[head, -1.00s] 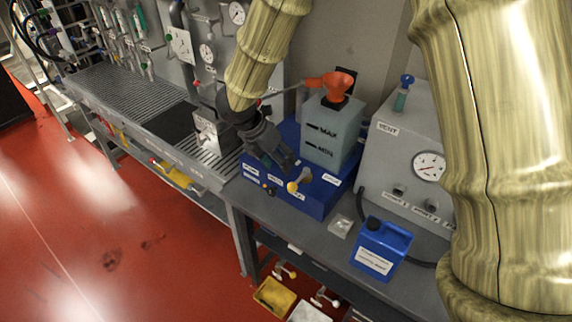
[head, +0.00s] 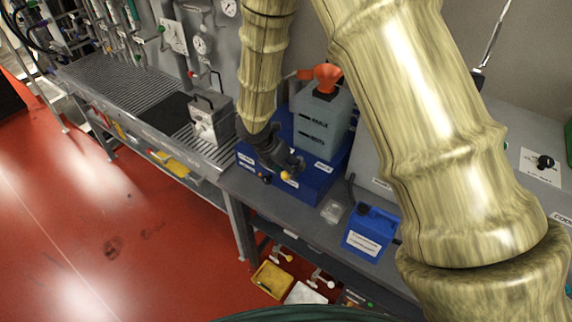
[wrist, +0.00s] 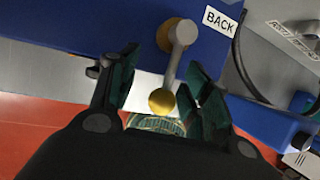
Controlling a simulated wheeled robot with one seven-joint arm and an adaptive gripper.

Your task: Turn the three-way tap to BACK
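The three-way tap sits on the front of a blue unit (head: 318,183). In the wrist view its grey lever (wrist: 174,66) runs from the pivot (wrist: 178,34) down to a yellow ball knob (wrist: 162,101). The knob also shows in the head view (head: 286,176). A white BACK label (wrist: 221,20) is right of the pivot, and the lever does not point at it. My gripper (wrist: 162,60) is open, with one finger on each side of the lever; I cannot tell whether either touches it. It reaches the tap from above in the head view (head: 291,166).
A grey tank with an orange funnel (head: 326,76) stands on the blue unit. A blue jug (head: 371,232) stands on the bench to the right. A metal box with a handle (head: 211,122) is to the left. Yellow and white trays (head: 272,279) are below the bench.

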